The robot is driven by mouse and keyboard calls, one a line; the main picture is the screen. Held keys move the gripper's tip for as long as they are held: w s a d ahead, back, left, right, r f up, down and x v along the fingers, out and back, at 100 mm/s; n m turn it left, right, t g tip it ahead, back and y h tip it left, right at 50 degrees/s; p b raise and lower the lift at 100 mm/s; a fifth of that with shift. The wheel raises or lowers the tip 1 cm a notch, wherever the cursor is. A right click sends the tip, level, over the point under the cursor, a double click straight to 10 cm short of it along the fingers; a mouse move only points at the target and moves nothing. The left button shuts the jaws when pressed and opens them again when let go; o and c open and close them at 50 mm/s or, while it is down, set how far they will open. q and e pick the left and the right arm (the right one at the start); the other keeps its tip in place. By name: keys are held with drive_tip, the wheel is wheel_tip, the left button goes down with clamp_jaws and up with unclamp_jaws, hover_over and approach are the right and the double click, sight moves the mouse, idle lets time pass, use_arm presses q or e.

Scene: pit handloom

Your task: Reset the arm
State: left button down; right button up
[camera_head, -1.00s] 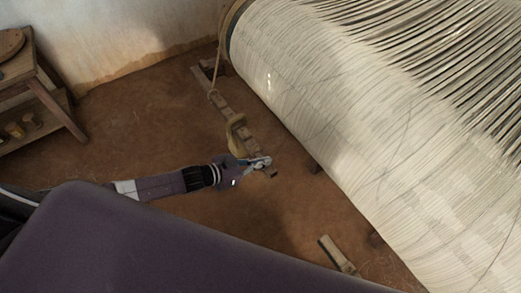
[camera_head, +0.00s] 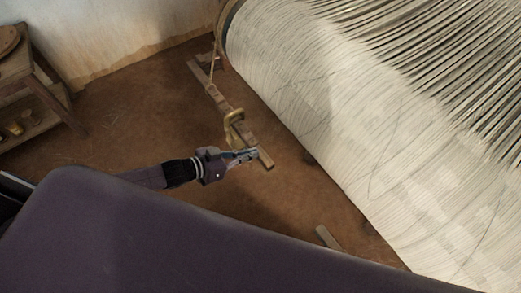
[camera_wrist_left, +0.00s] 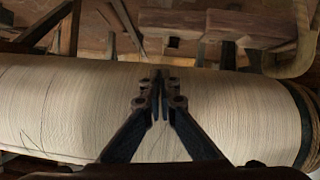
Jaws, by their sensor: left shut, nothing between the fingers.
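My left gripper (camera_head: 246,156) is shut and empty in the head view, beside a wooden bar (camera_head: 248,140) with a curved yellowish hook-like piece (camera_head: 232,124) on it. In the left wrist view its fingers (camera_wrist_left: 160,92) are together in front of the cream warp roll (camera_wrist_left: 70,108). I cannot tell whether it touches the bar. My right gripper is not in view.
The wide cream warp sheet (camera_head: 350,120) of the loom fills the right side. A wooden stand (camera_head: 38,85) with small items is at the left by the wall (camera_head: 120,25). A short wooden piece (camera_head: 328,237) lies low in the middle. Bare brown floor (camera_head: 110,125) is open on the left.

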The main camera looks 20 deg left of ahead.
use_arm(q)
drive_tip(key=shift+v, duration=2.25)
drive_tip(key=s+a+f+n+g+y, duration=0.1)
drive_tip(key=s+a+f+y, duration=0.15)
drive_tip(key=f, duration=0.45)
drive_tip(key=s+a+f+n+y, duration=0.15)
drive_tip(key=a+f, duration=0.25)
drive_tip(key=f, duration=0.4)
drive_tip(key=s+a+f+n+g+y, duration=0.1)
drive_tip(key=s+a+f+y, duration=0.15)
drive_tip(key=f, duration=0.45)
drive_tip(key=s+d+f+g, duration=0.2)
drive_tip(key=s+f, duration=0.3)
drive_tip(key=s, duration=0.4)
drive_tip(key=s+d+f+g+y, duration=0.1)
drive_tip(key=s+f, duration=0.4)
drive_tip(key=s, duration=0.5)
drive_tip(key=s+d+f+g+y, duration=0.1)
drive_tip(key=s+f, duration=0.4)
drive_tip(key=s, duration=0.5)
drive_tip(key=d+g, duration=0.1)
drive_tip(key=g, duration=0.1)
drive_tip(key=shift+s+d+f+n+g, duration=0.2)
drive_tip(key=shift+d+n+g, duration=0.1)
drive_tip(key=shift+n+g, duration=0.1)
